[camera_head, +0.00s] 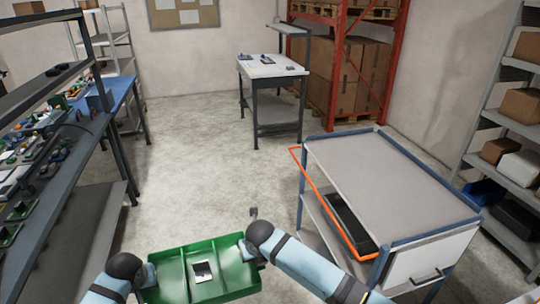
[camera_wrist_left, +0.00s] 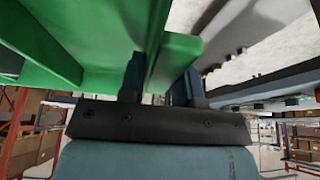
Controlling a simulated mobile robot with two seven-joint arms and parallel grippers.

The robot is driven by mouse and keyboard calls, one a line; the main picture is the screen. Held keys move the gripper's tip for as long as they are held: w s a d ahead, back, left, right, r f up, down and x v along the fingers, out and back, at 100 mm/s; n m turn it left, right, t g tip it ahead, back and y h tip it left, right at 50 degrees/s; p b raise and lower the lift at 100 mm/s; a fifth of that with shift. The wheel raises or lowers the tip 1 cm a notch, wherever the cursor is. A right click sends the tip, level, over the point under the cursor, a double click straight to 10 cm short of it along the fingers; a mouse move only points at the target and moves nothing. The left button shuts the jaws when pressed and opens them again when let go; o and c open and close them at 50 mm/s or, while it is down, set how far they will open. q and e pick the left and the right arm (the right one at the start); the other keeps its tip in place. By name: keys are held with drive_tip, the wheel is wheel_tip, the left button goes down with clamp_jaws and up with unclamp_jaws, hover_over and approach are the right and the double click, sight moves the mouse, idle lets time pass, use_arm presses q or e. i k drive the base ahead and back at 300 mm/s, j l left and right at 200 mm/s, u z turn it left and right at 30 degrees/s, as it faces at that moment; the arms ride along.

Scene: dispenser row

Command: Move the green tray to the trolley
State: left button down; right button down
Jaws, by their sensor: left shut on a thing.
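The green tray (camera_head: 173,281) is at the bottom of the head view, with dividers and a small white-and-dark piece (camera_head: 203,271) inside. My left gripper (camera_head: 150,272) is at its left end; the left wrist view shows that gripper (camera_wrist_left: 160,85) shut on the green tray wall (camera_wrist_left: 178,55). My right gripper (camera_head: 248,251) is at the tray's right end, touching or very close to the wall; its jaws are too small to read. The trolley (camera_head: 385,185) stands to the right of the tray, with a bare grey top and blue frame.
A cluttered workbench (camera_head: 118,90) is on the left. A white table (camera_head: 270,68) stands farther back. The floor (camera_head: 205,145) between is clear.

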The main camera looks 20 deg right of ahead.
sight(375, 174)
drive_tip(key=i+z, duration=0.15)
drive_tip(key=i, duration=0.75)
drive_tip(key=i+j+z, duration=0.1)
drive_tip(key=i, duration=0.8)
drive_tip(key=i+z, duration=0.25)
drive_tip(key=i, duration=0.15)
drive_tip(key=i+j+z, duration=0.1)
drive_tip(key=i+z, duration=0.15)
drive_tip(key=i, duration=0.15)
drive_tip(key=i+z, duration=0.6)
drive_tip(key=i, duration=0.15)
drive_tip(key=i+z, duration=0.1)
drive_tip(key=z, duration=1.7)
